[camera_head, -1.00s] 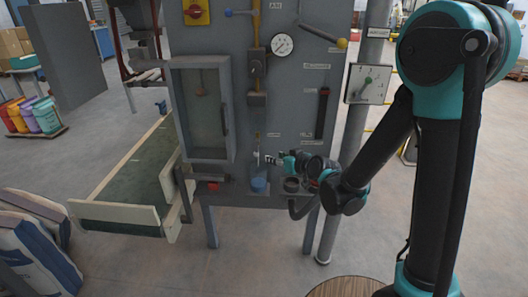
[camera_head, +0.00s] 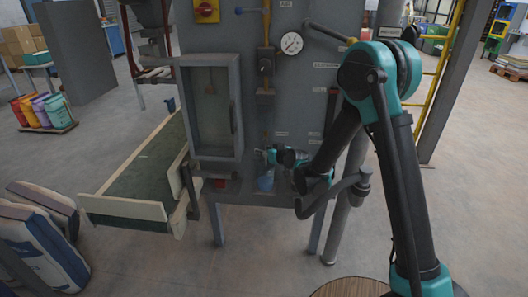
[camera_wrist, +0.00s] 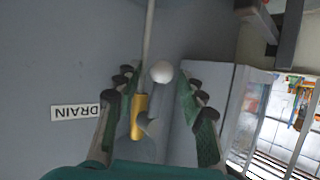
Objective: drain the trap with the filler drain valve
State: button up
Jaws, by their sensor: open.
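My gripper (camera_wrist: 155,105) is open in the wrist view, with one finger on each side of the drain valve's white ball knob (camera_wrist: 161,72). The knob sits on a short grey lever beside a yellow valve body (camera_wrist: 138,118) on a thin pale pipe. Gaps show between the knob and both fingers. An upside-down DRAIN label (camera_wrist: 76,111) is on the grey panel to the left.
A glass-fronted box (camera_head: 212,105) protrudes just left of my gripper. A round gauge (camera_head: 291,43) is higher on the panel. A green-topped conveyor (camera_head: 142,170) stands left, with stacked sacks (camera_head: 45,235) at front left.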

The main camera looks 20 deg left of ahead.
jog(key=shift+w+a+f, duration=0.15)
jog(key=shift+w+a, duration=0.05)
jog(key=shift+a, duration=0.05)
jog(key=shift+c, duration=0.2)
grip_shut()
